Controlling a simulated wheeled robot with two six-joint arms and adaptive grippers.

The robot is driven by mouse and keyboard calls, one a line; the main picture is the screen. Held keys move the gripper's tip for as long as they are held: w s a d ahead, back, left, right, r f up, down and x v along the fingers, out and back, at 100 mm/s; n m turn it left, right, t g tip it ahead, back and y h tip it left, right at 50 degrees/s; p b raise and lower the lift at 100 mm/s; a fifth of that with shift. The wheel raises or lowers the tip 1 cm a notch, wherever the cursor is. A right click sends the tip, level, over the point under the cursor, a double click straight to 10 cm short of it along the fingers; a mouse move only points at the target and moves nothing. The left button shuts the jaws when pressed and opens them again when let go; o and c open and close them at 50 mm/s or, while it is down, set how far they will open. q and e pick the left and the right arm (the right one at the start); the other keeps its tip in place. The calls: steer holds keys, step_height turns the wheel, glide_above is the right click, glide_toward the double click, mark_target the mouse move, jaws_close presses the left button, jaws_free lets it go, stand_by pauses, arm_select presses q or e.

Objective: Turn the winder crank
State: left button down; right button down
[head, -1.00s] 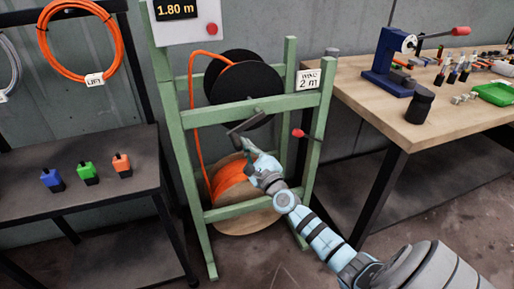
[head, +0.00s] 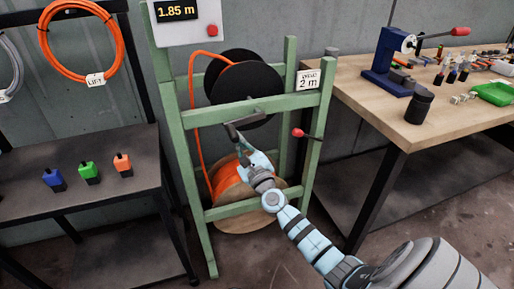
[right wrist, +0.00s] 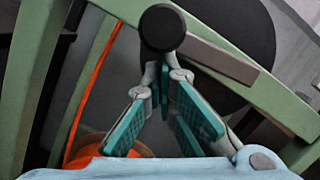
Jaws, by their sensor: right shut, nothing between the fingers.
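The winder crank (head: 246,121) is a dark bar on the front of the green winder frame (head: 325,130), with a dark handle at its lower left end. The black spool (head: 245,85) sits behind it. My right gripper (head: 243,150) is at the crank handle, from below. In the right wrist view the round handle end (right wrist: 162,28) stands at the fingertips of the gripper (right wrist: 168,75). The fingers are closed together with nothing seen between them; whether they touch the handle I cannot tell. The display (head: 177,10) reads 1.85 m. My left gripper is not in view.
An orange cable (head: 195,110) runs from a lower reel (head: 225,185) to the spool. A red-knobbed lever (head: 298,132) is on the frame's right. A dark shelf (head: 100,210) with connectors stands left; a wooden bench (head: 370,85) with tools stands right.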

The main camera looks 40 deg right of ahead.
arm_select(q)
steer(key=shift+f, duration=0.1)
